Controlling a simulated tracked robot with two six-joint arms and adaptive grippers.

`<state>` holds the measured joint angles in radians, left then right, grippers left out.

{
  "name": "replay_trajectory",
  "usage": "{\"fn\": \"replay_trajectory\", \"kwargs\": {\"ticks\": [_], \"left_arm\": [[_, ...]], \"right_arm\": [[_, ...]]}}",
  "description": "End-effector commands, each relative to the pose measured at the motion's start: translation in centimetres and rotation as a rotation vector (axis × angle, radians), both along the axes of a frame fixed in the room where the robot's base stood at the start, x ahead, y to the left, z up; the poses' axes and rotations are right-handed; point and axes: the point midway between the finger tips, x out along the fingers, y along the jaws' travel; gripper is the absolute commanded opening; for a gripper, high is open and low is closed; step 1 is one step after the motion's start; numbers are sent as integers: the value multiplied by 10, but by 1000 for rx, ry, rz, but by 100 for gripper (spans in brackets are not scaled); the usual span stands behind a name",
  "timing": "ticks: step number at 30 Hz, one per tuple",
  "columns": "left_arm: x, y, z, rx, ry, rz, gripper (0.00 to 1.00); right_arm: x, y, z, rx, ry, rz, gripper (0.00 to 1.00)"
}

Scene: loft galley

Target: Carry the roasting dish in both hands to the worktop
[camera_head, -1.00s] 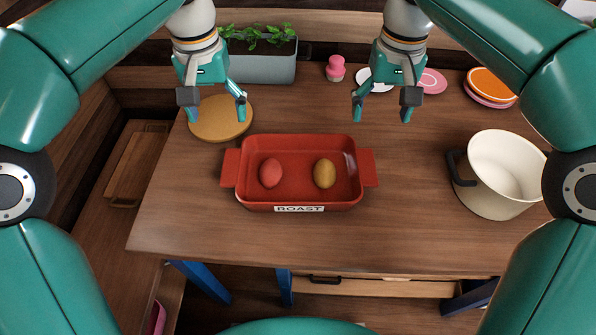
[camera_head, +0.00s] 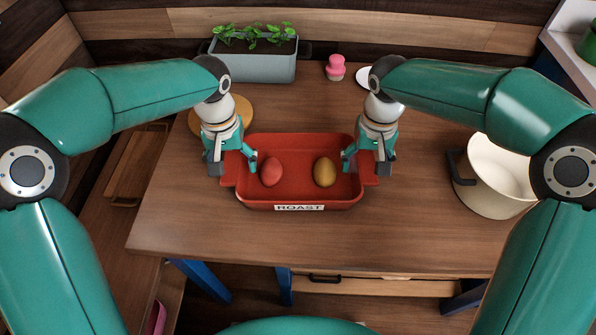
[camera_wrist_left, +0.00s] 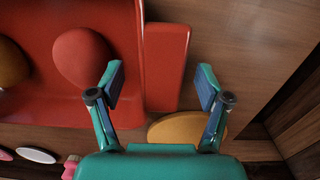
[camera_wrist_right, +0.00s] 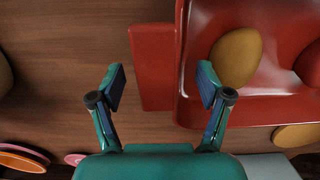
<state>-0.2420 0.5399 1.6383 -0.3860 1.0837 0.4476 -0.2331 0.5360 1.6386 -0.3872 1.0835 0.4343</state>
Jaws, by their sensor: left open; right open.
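The red roasting dish (camera_head: 298,196) labelled ROAST sits level on the wooden table. It holds a reddish egg-shaped item (camera_head: 271,172) and a mustard-yellow one (camera_head: 324,172). My left gripper (camera_head: 235,172) is open over the dish's left handle, which shows between its fingers in the left wrist view (camera_wrist_left: 167,65). My right gripper (camera_head: 363,170) is open over the right handle, which shows between its fingers in the right wrist view (camera_wrist_right: 152,65). Neither gripper is closed on a handle. I cannot tell whether the fingertips touch the dish.
A cream pot (camera_head: 497,175) with a dark handle stands to the right. A grey planter (camera_head: 254,67), a pink-topped item (camera_head: 335,67) and a round yellow board (camera_head: 242,105) are behind the dish. The table (camera_head: 300,240) in front is clear.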

Motion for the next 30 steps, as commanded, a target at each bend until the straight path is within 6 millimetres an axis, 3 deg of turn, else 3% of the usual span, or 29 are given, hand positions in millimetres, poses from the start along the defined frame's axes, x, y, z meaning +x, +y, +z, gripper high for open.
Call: {"fn": "replay_trajectory", "kwargs": {"ticks": [12, 26, 30], "left_arm": [[0, 0, -7, 0, -1, -1, 77], [0, -1, -7, 0, -1, -2, 2], [0, -1, -7, 0, -1, -3, 0]], "right_arm": [[0, -1, -7, 0, 0, -1, 77], [0, -1, -7, 0, 0, -2, 2], [0, -1, -7, 0, 0, -2, 0]]}}
